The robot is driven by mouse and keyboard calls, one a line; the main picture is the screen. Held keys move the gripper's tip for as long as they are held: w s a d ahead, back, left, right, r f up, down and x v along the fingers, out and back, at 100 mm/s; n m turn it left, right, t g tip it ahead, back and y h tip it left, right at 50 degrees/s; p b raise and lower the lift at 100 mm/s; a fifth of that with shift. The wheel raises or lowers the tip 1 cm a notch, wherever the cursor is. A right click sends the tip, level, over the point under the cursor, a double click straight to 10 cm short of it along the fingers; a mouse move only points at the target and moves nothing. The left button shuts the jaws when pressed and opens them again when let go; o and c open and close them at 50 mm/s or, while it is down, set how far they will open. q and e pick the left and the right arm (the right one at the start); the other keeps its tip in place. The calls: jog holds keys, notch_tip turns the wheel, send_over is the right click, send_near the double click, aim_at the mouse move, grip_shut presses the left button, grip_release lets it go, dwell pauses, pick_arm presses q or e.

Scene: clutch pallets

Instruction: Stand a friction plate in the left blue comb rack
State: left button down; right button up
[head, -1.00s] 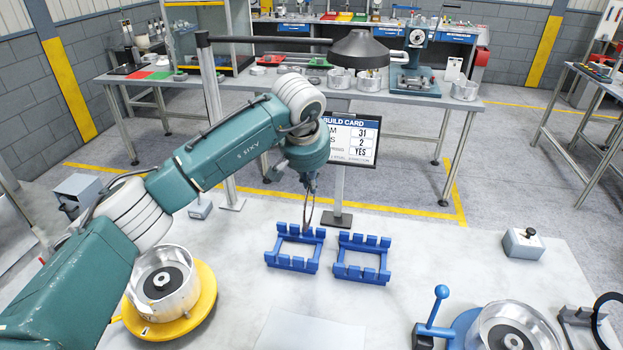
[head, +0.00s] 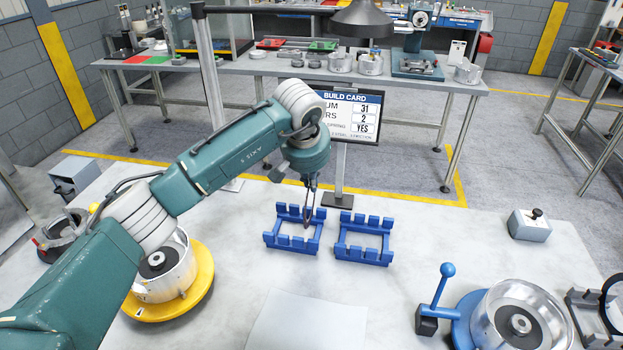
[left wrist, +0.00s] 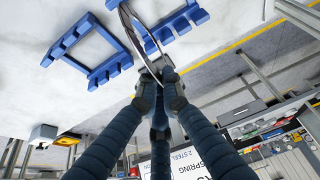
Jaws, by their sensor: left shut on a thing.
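The left blue comb rack (head: 279,243) stands on the pale table, with a second blue comb rack (head: 362,257) to its right. My left gripper (head: 311,186) is above the left rack, pointing down. It is shut on a thin ring-shaped friction plate (head: 307,213), seen nearly edge-on. The plate's lower edge shows against the rack's opening in the head view; whether it touches the rack I cannot tell. In the left wrist view the fingertips (left wrist: 160,76) pinch the plate (left wrist: 134,32) at its rim, and both racks show beyond it. My right gripper is not in view.
A yellow round base with a metal drum (head: 187,292) sits under my left arm. A build card display (head: 350,117) stands behind the racks. A blue lever fixture (head: 440,290) and another drum (head: 520,322) are at right. A white sheet (head: 307,325) lies in front.

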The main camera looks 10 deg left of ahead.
pick_arm(q)
notch_tip(320, 180, down, 5)
jog(key=b, duration=0.3)
jog(key=shift+r, duration=0.15)
jog(key=c, duration=1.8)
grip_release()
jog(key=shift+c, duration=0.2)
notch_tip(320, 180, up, 8)
jog(key=p, duration=0.4)
